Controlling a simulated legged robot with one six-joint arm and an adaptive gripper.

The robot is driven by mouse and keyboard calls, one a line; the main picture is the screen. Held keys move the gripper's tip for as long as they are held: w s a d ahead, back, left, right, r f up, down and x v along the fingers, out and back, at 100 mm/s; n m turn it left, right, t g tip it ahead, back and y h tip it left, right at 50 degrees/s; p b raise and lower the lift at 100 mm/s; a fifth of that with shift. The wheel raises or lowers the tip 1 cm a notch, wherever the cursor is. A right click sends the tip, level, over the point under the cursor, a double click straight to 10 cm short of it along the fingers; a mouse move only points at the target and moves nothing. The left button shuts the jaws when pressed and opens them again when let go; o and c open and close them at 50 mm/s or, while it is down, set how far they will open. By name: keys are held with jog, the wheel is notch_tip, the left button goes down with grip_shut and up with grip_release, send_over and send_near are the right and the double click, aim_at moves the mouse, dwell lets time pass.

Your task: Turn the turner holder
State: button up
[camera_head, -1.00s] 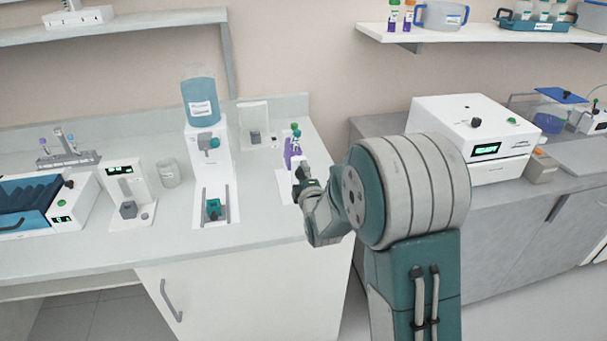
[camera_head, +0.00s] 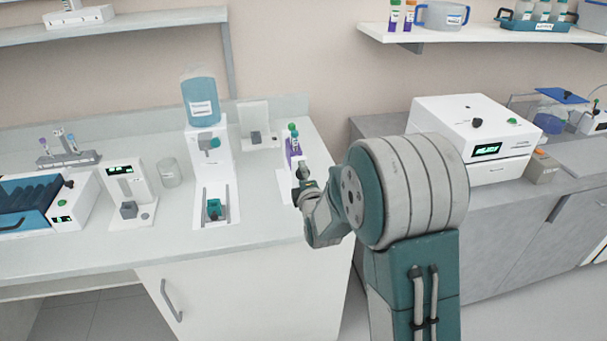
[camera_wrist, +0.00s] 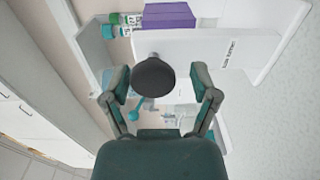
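The turner holder seems to be the white device with a dark round knob (camera_wrist: 154,76) and a purple block (camera_wrist: 170,16) bearing tubes with green caps (camera_wrist: 121,31). In the head view the purple block (camera_head: 292,152) stands near the right end of the left counter. My gripper (camera_wrist: 161,84) is open, with one finger on each side of the knob. There are gaps between the fingers and the knob, and nothing is held. How deep the knob sits between the fingers is hard to tell. In the head view my gripper (camera_head: 303,178) is beside the device, partly hidden by my wrist.
A white dispenser with a blue bottle (camera_head: 200,102) stands left of the device, with a white stand (camera_head: 255,140) behind. A beaker (camera_head: 169,172) and other instruments are farther left. The counter's front strip (camera_head: 262,225) is clear. A white machine (camera_head: 486,130) is on the right counter.

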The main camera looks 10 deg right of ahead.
jog(key=shift+r, duration=0.15)
jog(key=shift+s, duration=0.1)
jog(key=s, duration=1.1)
jog(key=shift+s, duration=0.35)
jog(key=shift+a, duration=0.1)
